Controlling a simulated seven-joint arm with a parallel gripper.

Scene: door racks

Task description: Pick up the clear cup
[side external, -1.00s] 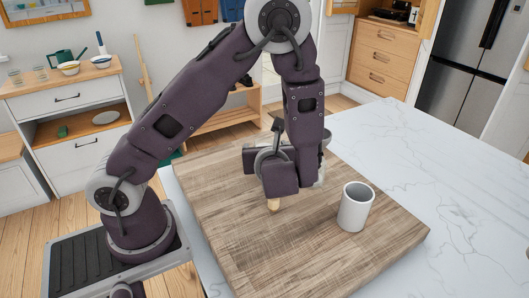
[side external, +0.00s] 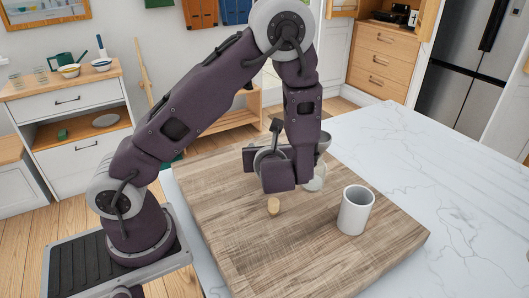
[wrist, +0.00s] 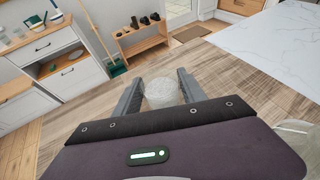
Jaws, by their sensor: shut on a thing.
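The clear cup (wrist: 164,94) shows in the wrist view between the two fingers of my gripper (wrist: 160,82), which are shut on it. In the side view, a small part of the clear cup (side external: 315,181) shows below and right of my gripper (side external: 282,172), over the wooden board. The gripper body hides most of it there. I cannot tell whether its bottom is clear of the board.
The wooden board (side external: 300,255) lies on the white marble counter (side external: 425,160). A white mug (side external: 355,212) stands upright on the board, right of my gripper. The board's front part is bare.

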